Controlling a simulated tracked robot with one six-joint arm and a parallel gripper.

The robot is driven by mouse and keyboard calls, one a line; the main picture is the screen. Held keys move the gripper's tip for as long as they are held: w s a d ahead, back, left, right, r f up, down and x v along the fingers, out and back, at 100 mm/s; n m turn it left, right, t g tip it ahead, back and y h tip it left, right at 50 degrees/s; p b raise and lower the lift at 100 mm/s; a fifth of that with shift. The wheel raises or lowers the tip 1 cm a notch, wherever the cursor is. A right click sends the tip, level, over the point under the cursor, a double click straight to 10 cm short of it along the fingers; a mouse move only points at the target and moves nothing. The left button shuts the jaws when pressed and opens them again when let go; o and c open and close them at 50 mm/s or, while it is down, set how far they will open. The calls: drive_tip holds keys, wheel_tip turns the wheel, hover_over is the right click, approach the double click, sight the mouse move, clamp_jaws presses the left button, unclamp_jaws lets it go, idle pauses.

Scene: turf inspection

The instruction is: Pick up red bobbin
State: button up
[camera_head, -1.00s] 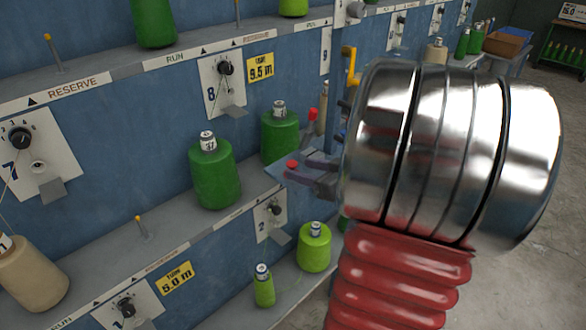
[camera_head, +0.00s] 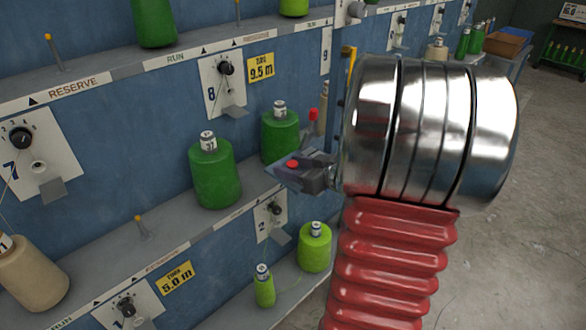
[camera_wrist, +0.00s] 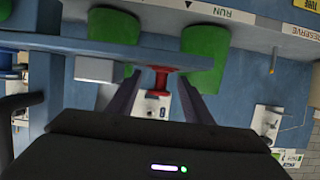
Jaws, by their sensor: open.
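The red bobbin (camera_wrist: 162,80) shows in the wrist view between my two dark fingers, with gaps left and right of it. In the head view only a small red spot of it (camera_head: 292,164) shows, with the rest hidden by my gripper (camera_head: 297,174). My gripper is open, with its fingers on both sides of the bobbin. I cannot tell whether either finger touches it.
Green cones (camera_head: 215,175) and (camera_head: 280,135) stand on the shelf close to my gripper. Lime cones (camera_head: 315,248) stand below. A red-tipped lever (camera_head: 313,114) rises just behind my gripper. Blue panels carry dials (camera_head: 225,68). Grey floor (camera_head: 530,200) is clear at right.

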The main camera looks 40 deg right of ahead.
idle(0.4)
drive_tip(key=c, duration=1.1)
